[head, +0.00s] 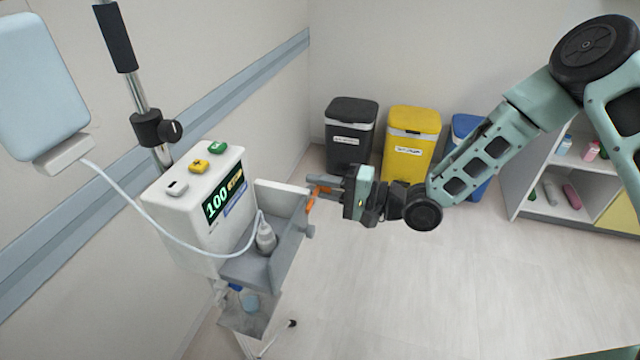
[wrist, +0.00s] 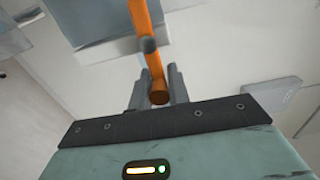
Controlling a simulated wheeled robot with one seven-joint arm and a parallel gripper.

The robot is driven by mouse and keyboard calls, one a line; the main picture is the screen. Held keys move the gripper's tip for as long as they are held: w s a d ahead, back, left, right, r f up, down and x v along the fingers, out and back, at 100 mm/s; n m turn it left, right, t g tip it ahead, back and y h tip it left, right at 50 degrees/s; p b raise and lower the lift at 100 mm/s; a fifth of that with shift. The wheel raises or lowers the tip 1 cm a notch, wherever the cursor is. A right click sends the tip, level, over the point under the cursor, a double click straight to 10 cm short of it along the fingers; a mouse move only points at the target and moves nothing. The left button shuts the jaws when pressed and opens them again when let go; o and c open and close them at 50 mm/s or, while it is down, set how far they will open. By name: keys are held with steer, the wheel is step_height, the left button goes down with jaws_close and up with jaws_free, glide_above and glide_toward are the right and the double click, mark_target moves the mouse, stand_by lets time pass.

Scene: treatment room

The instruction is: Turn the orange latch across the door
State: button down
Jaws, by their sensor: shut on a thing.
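The orange latch (head: 311,201) is on the right side of the white and grey pump (head: 205,235), at the outer edge of a grey door-like part (head: 289,250). My gripper (head: 322,187) reaches it from the right. In the wrist view, the orange latch (wrist: 145,20) runs down from the top, with a grey pivot partway along it. Its round end lies between the two grey fingers of my gripper (wrist: 158,92), which are shut on it. The far side of the latch is hidden in the head view.
A drip chamber (head: 266,238) with a white tube hangs at the pump's front. The pole (head: 140,85) rises behind the pump. Black (head: 350,130), yellow (head: 410,150) and blue bins stand at the back. Shelves (head: 560,185) stand at right. The floor in front is clear.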

steer(key=shift+f, duration=0.1)
steer(key=c, duration=1.4)
jaws_free()
steer(key=shift+o, duration=0.2)
steer(key=b+v, duration=0.3)
steer(key=v, duration=1.4)
steer(key=shift+d, duration=0.2)
